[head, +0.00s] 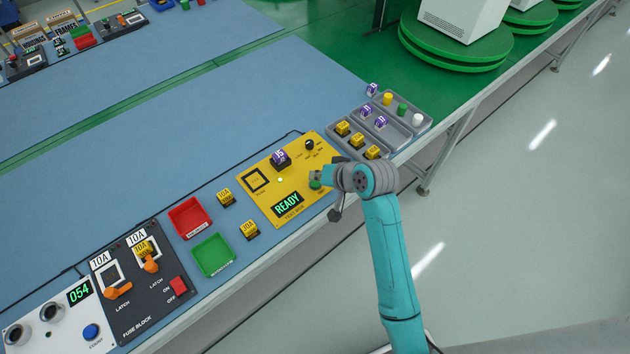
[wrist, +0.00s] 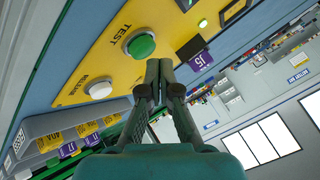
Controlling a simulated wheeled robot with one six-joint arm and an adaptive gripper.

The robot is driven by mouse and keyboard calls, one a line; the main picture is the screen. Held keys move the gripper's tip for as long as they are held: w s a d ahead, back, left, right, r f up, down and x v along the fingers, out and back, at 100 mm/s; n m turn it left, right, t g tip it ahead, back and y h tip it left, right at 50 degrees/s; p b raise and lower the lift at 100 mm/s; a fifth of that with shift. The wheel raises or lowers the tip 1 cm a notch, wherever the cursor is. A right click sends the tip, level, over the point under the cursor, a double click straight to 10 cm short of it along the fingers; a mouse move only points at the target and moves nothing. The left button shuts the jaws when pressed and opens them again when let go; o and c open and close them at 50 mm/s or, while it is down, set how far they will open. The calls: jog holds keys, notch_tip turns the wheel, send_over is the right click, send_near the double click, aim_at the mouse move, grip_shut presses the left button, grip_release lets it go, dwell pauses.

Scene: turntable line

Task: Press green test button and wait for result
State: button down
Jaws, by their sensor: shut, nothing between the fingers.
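The yellow test panel (head: 262,207) lies on the blue bench top, with a display (head: 288,205) reading READY and a small lit green lamp (head: 280,180). A purple fuse (head: 281,158) stands in the panel's dark socket. The green TEST button (head: 315,184) is partly hidden by my gripper (head: 317,175) in the head view. The wrist view shows the green button (wrist: 141,45) whole. My gripper (wrist: 159,64) is shut and empty, its fingertips close beside the button in that view; I cannot tell whether they touch the panel.
A white RELEASE button (wrist: 98,90) sits near the green one. A black knob (head: 309,145) is on the panel's far side. Grey trays (head: 391,134) of fuses stand beyond. Red (head: 188,232) and green (head: 228,252) bins and loose yellow fuses (head: 225,196) lie left of the panel.

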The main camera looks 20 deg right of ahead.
aim_at(317, 184)
jog(key=shift+f, duration=0.7)
dwell(0.7)
jog(key=shift+r, duration=0.9)
jog(key=shift+r, duration=2.5)
